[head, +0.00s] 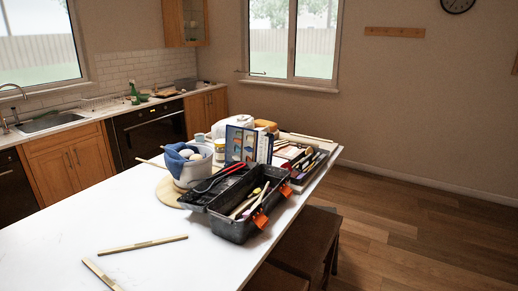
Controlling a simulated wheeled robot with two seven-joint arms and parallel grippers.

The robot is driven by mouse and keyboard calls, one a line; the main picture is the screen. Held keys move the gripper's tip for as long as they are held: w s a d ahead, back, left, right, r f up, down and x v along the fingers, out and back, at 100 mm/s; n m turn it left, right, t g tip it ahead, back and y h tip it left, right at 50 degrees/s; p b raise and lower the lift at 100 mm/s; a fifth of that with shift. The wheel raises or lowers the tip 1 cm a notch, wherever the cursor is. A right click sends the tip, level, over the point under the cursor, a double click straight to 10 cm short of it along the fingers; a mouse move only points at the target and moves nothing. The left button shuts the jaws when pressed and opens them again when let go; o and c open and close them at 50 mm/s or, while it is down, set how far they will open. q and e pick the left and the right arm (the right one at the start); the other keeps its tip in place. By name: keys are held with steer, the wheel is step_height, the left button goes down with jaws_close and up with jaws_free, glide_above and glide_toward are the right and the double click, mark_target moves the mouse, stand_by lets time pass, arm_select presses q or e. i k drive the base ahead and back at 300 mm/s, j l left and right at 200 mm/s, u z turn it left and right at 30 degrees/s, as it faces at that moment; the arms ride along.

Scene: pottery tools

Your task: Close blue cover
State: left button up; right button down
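A blue-covered book or flat case (240,143) stands upright on the white table, behind the toolbox. Its blue front carries small pictures, and a second blue panel stands at an angle beside it, so it looks partly open. A black toolbox (236,231) with orange latches stands in front of it. Its lid (192,199) is swung open to the left, and tools lie inside. A blue cloth (181,158) hangs over a pale bucket (190,177) to the left of the blue-covered thing. Neither of my grippers is in view.
The white table (70,232) is mostly bare at the near left, with two wooden sticks (143,244) on it. A tray of tools (300,160) lies at the right edge. A dark stool (300,245) stands beside the table. Wooden floor (420,235) is clear to the right.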

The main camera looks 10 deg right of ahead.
mark_target(245, 145)
steer(key=k+u, duration=0.3)
steer(key=u, duration=0.15)
steer(key=k+j+u, duration=0.15)
steer(key=u, duration=0.3)
steer(key=l+u, duration=0.9)
steer(key=k+l+u, duration=0.15)
steer(key=l+u, duration=0.3)
steer(key=k+l, duration=0.1)
steer(key=l, duration=1.25)
steer(key=k+l, duration=0.15)
steer(key=l, duration=0.5)
steer(key=k+l, duration=0.1)
steer(key=l, duration=0.6)
